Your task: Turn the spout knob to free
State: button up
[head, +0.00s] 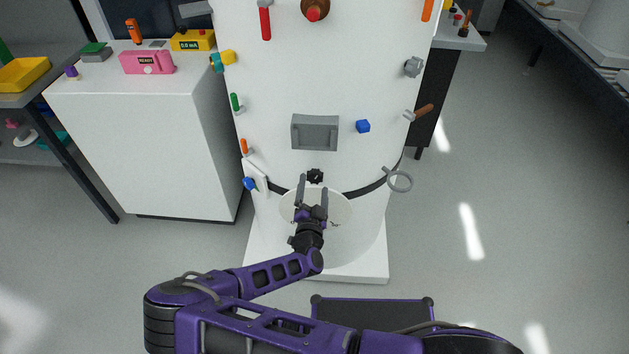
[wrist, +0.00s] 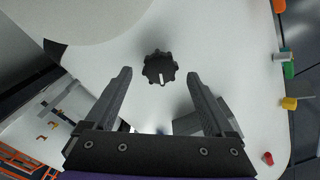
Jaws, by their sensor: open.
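The spout knob (head: 315,175) is small, black and lobed. It sits low on the front of the white tank (head: 335,85), above a round white basin (head: 335,212). In the wrist view the knob (wrist: 160,69) shows a short white mark pointing down toward my gripper. My gripper (head: 312,187) is open and empty, just in front of the knob. In the wrist view its fingertips (wrist: 159,76) stand left and right of the knob in the picture, with gaps on both sides. I cannot tell how far the tips are from the tank face.
A grey ring (head: 399,180) sticks out at the right, and a blue knob (head: 250,184) at the left. A white cabinet (head: 140,160) stands left; floor is clear at right.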

jog(key=s, duration=1.4)
jog(key=shift+a, duration=0.2)
